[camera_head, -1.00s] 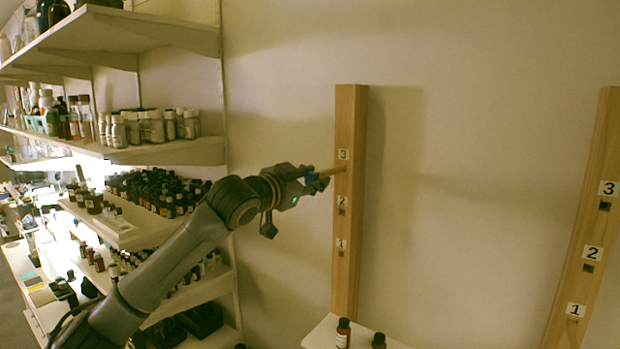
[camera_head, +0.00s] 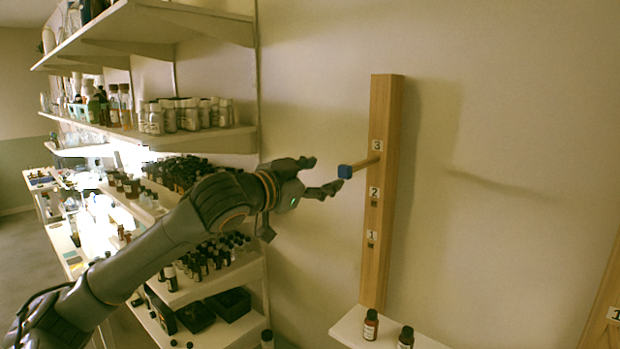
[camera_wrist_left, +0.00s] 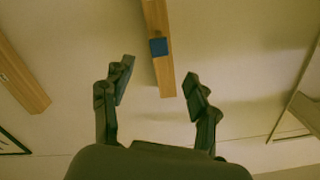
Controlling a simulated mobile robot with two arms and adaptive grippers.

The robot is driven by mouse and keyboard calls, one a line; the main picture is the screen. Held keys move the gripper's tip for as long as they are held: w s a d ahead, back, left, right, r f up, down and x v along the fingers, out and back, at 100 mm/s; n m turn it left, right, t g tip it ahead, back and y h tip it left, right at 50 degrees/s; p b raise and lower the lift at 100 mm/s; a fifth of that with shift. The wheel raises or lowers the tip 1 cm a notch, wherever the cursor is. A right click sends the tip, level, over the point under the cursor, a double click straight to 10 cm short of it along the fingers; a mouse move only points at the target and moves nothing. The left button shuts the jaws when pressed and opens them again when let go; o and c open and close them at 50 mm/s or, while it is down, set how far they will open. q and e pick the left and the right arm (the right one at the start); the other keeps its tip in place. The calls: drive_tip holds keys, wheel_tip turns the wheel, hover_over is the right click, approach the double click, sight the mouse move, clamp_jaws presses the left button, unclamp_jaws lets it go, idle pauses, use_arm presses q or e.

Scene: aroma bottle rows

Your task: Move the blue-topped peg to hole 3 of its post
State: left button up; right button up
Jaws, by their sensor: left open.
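The blue-topped peg (camera_head: 346,171) sticks out of the wooden post (camera_head: 377,270) at hole 3, just below the label 3. Its blue end faces my left gripper. Holes 2 and 1 below it look empty and dark. My left gripper (camera_head: 324,177) is open and empty, a short way to the left of the peg's blue end and apart from it. In the left wrist view the blue end (camera_wrist_left: 158,47) lies beyond the gap between the open fingers (camera_wrist_left: 157,90), in front of the post (camera_wrist_left: 165,80). My right gripper does not show.
A second wooden post (camera_head: 606,315) with a label 1 stands at the right edge. A small white shelf (camera_head: 352,325) below the first post holds two brown bottles. Shelves of bottles (camera_head: 195,143) fill the left side. The wall between the posts is clear.

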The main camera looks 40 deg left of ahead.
use_arm(q)
drive_tip(key=shift+s, duration=1.45)
drive_tip(key=shift+s+r, duration=0.1)
